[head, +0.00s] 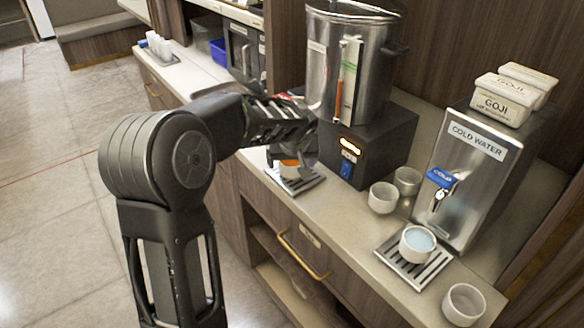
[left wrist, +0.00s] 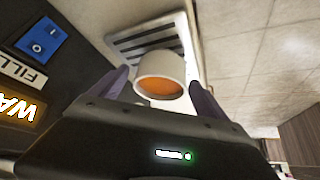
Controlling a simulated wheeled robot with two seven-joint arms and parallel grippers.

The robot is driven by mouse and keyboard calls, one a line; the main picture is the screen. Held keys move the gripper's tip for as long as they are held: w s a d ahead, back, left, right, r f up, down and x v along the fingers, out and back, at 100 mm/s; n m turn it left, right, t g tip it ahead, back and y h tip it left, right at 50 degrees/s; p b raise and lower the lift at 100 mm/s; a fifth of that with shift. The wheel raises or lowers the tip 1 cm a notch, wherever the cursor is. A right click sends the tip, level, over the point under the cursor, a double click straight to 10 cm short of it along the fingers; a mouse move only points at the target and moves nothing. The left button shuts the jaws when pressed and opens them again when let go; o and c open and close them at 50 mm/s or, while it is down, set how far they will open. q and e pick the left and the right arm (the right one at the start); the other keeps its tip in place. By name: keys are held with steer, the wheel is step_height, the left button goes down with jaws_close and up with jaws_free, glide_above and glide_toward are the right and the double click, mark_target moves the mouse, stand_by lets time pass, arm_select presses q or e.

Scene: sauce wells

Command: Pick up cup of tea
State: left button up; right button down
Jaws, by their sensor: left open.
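The cup of tea (left wrist: 160,75) is a white cup with orange-brown liquid, on a slatted drip tray (left wrist: 124,42) in the left wrist view. In the head view the cup (head: 289,170) shows only in part, under my left gripper (head: 303,158), on the drip tray (head: 308,183) in front of the hot urn (head: 345,75). My left gripper (left wrist: 160,88) is open, with one finger on each side of the cup. I cannot tell whether the fingers touch it. My right gripper is not in view.
A cold water dispenser (head: 470,175) stands at the right, with a cup of pale blue liquid (head: 417,243) on its tray (head: 412,270). More white cups (head: 383,197) stand on the counter, one near the front right (head: 463,304). The urn's base (head: 375,145) is close behind my gripper.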

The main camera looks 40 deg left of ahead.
arm_select(q)
steer(key=c, duration=1.6)
steer(key=shift+c, duration=0.4)
steer(key=shift+r, duration=0.1)
steer(key=shift+r, duration=0.35)
step_height(320, 180, up, 3)
steer(key=shift+f+b, duration=0.1)
steer(key=shift+b, duration=0.25)
steer(key=s+d+b, duration=0.5)
steer(key=s+d, duration=0.6)
steer(key=s, duration=0.3)
steer(key=shift+d, duration=0.2)
steer(key=shift+f, duration=0.1)
